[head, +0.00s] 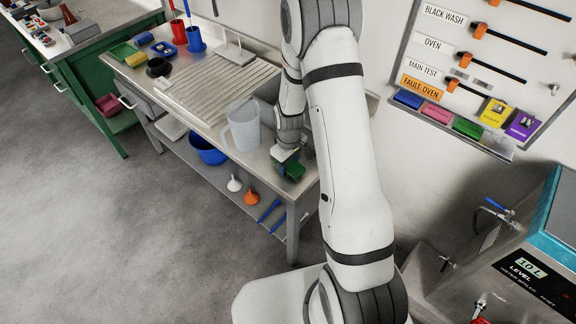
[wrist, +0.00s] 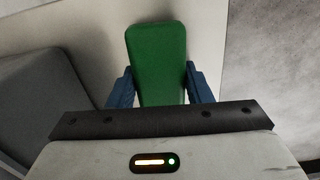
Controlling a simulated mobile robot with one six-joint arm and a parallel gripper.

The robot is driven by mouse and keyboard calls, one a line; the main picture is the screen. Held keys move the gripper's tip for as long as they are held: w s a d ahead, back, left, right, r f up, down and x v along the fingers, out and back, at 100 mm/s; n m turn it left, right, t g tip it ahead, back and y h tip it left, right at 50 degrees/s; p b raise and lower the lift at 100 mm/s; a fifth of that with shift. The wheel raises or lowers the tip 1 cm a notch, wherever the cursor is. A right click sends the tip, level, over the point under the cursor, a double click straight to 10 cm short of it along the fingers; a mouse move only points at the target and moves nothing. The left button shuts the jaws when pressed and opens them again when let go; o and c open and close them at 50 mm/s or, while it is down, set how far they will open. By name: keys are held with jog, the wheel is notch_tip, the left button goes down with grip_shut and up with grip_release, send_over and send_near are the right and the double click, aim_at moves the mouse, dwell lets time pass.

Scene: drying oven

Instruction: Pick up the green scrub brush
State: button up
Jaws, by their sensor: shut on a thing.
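The green scrub brush (wrist: 157,58) shows in the wrist view as a long green block between the two blue fingers of my gripper (wrist: 160,85). The fingers press on its two long sides. In the head view the green brush (head: 292,170) is at the right front end of the metal bench (head: 215,115), below my gripper (head: 283,155). I cannot tell whether it touches the bench top. The underside of the brush is hidden.
A clear jug (head: 242,125) stands left of my gripper, with a ribbed drainboard (head: 212,88) beyond it. On the lower shelf are a blue bowl (head: 208,150), a white funnel (head: 234,183) and an orange funnel (head: 251,198). The floor in front is clear.

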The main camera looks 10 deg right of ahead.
aim_at(289, 163)
jog(key=shift+r, duration=0.1)
notch_tip(289, 163, up, 10)
jog(key=shift+f+b, duration=0.1)
jog(key=shift+b, duration=0.7)
jog(key=o, duration=0.4)
jog(key=shift+c, duration=1.3)
jog(key=shift+f, duration=0.1)
